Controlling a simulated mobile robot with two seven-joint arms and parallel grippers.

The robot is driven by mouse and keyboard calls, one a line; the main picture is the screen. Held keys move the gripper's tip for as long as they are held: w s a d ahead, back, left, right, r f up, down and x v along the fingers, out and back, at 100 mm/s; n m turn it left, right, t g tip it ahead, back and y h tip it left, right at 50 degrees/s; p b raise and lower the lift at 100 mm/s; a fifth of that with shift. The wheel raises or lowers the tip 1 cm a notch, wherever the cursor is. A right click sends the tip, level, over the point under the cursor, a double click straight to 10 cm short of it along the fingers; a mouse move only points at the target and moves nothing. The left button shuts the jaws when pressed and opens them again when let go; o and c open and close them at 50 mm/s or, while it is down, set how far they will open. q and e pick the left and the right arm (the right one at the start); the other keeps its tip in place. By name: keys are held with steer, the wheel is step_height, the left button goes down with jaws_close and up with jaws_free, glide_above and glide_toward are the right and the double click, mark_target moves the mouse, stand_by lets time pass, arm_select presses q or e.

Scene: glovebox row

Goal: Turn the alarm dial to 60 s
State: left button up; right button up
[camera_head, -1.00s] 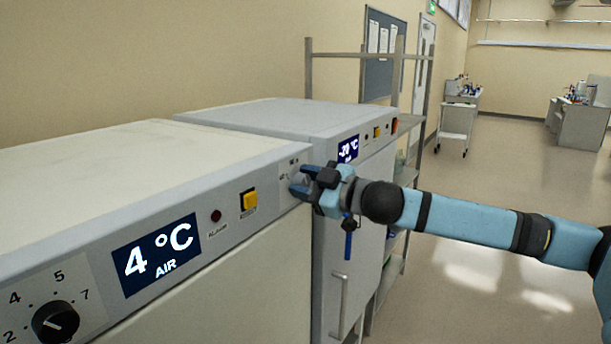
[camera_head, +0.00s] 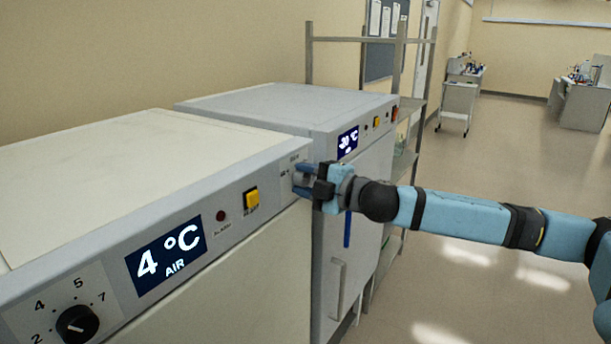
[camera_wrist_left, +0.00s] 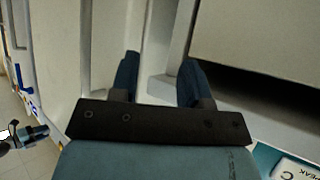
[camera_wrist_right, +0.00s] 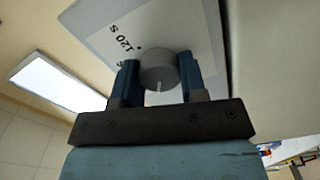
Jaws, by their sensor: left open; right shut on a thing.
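The alarm dial (camera_wrist_right: 159,70) is a small grey knob with a white pointer line on a pale label plate at the right end of the near cabinet's panel. My right gripper (camera_wrist_right: 158,78) is shut on the dial, one finger on each side. In the right wrist view, "120 S" is readable beside the dial, the pointer line faces the gripper, and other marks are cut off or hidden. In the head view, my right gripper (camera_head: 303,181) covers most of the dial. My left gripper (camera_wrist_left: 162,75) is open and empty, in front of pale cabinet surfaces.
The near cabinet's panel (camera_head: 110,255) also holds a "4 °C AIR" display (camera_head: 166,257), a black numbered knob (camera_head: 77,324), a red alarm lamp (camera_head: 221,216) and a yellow button (camera_head: 251,198). A second cabinet (camera_head: 290,105) stands behind. Floor at right is clear.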

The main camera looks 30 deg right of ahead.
arm_select(q)
steer(key=shift+s+f, duration=0.1)
stand_by(0.4)
arm_select(e)
steer(key=o, duration=0.9)
steer(key=shift+o, duration=0.2)
steer(key=shift+s+d+f+b, duration=0.25)
steer(key=shift+s+b, duration=0.1)
steer(key=shift+s, duration=0.1)
arm_select(q)
step_height(320, 180, down, 10)
steer(key=w+b, duration=0.1)
steer(key=b, duration=1.2)
steer(key=shift+d, duration=0.4)
arm_select(e)
steer(key=v, duration=1.2)
steer(key=shift+s+r, duration=0.2)
steer(key=shift+s, duration=0.2)
